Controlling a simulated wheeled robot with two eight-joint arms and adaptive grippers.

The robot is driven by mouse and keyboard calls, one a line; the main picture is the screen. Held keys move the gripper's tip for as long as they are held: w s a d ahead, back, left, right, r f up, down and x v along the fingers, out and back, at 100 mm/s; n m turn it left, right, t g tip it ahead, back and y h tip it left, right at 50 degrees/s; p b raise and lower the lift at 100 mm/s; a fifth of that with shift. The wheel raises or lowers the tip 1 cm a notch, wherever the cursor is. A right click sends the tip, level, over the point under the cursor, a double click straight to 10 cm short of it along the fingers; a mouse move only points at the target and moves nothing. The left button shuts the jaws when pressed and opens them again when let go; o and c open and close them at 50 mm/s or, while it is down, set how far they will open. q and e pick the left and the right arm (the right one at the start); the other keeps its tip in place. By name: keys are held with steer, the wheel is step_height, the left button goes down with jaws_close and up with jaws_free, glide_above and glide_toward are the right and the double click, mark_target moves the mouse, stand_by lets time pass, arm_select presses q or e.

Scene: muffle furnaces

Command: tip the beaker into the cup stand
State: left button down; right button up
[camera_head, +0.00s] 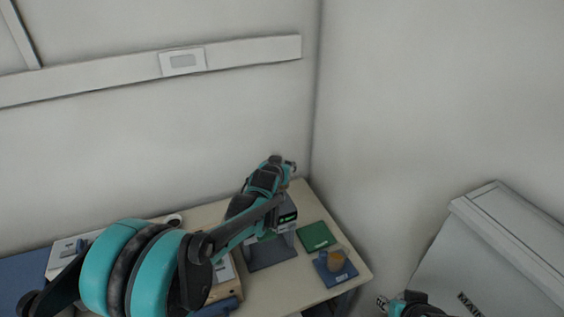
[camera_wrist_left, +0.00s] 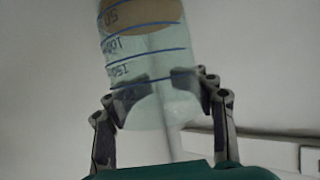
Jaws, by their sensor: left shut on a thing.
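The beaker (camera_wrist_left: 145,62) is clear, with blue graduation lines and markings. It fills the middle of the left wrist view, slightly tilted there, with a brown round area at its upper end. My left gripper (camera_wrist_left: 162,95) is shut on it, one finger on each side. In the head view my left gripper (camera_head: 287,167) is above the back right of the table, and I cannot make out the beaker there. A brown cup-like thing (camera_head: 336,260) sits on a blue square base (camera_head: 330,277), possibly the cup stand. My right gripper (camera_head: 392,303) shows only partly at the bottom edge.
A grey device (camera_head: 270,252) with a green label stands under my left forearm. A green square pad (camera_head: 316,236) lies right of it. The table (camera_head: 300,286) ends at the right. A large grey furnace-like box (camera_head: 500,250) stands at the right.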

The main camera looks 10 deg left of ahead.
arm_select(q)
step_height(320, 180, down, 2)
steer(key=shift+d+f+n+h+b, duration=0.1)
steer(key=shift+f+n+h+b, duration=0.2)
steer(key=shift+n+b, duration=0.25)
steer(key=shift+r, duration=0.1)
steer(key=shift+d+h, duration=0.1)
steer(key=shift+h, duration=0.2)
steer(key=shift+n, duration=0.25)
steer(key=shift+r, duration=0.1)
steer(key=shift+r+n+h+b, duration=0.1)
steer(key=shift+n+h+b, duration=0.4)
steer(key=shift+n, duration=0.2)
stand_by(0.9)
